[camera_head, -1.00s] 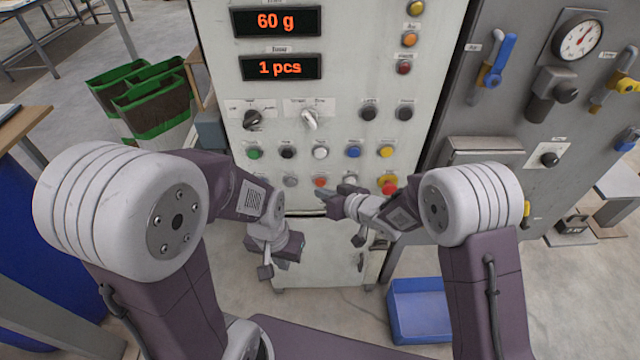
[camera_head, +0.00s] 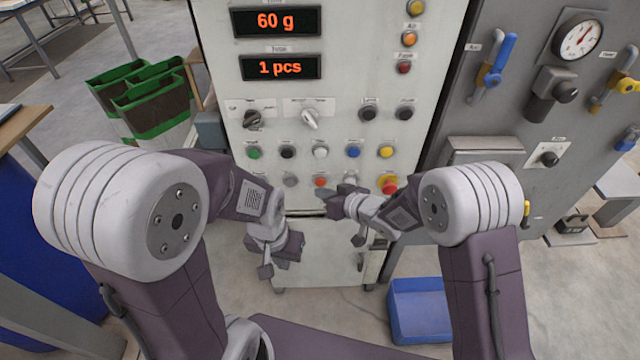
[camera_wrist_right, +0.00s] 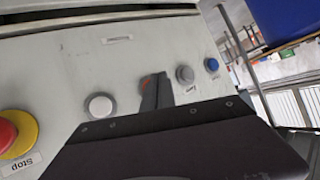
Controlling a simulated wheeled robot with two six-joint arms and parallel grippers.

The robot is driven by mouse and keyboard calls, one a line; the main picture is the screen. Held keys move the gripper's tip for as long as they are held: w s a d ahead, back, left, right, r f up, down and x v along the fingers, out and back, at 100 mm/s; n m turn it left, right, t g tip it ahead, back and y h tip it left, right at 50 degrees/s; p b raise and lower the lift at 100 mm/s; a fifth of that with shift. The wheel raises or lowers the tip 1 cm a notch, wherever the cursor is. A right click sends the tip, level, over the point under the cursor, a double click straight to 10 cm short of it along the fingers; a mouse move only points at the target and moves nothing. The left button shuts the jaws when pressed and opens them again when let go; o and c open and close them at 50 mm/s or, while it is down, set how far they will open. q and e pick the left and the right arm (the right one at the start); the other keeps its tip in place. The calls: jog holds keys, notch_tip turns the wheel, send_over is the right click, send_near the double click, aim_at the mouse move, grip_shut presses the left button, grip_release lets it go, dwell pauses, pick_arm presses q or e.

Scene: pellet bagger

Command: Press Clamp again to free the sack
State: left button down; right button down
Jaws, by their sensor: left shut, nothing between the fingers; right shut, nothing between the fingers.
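The control panel (camera_head: 335,125) faces me, with several push buttons whose labels I cannot read, so I cannot tell which is Clamp. My right gripper (camera_head: 327,196) is shut and empty at the bottom button row. Its fingertips are close to the orange-red button (camera_head: 320,182). In the right wrist view the shut fingers (camera_wrist_right: 157,90) partly cover that button (camera_wrist_right: 146,83), with a grey button (camera_wrist_right: 184,74) beside it. I cannot tell whether they touch. My left gripper (camera_head: 276,258) is shut and empty, lower, before the cabinet front. No sack is identifiable.
The red and yellow stop button (camera_head: 389,184) is right of my right gripper and shows in the wrist view (camera_wrist_right: 12,135). Displays read 60 g (camera_head: 276,21) and 1 pcs (camera_head: 280,67). A blue bin (camera_head: 418,312) stands on the floor. Green-rimmed containers (camera_head: 150,95) stand left.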

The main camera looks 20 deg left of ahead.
jog(key=shift+w, duration=0.1)
dwell(0.5)
jog(key=shift+w+a+p, duration=0.1)
jog(key=shift+w+p, duration=0.2)
jog(key=shift+w, duration=0.05)
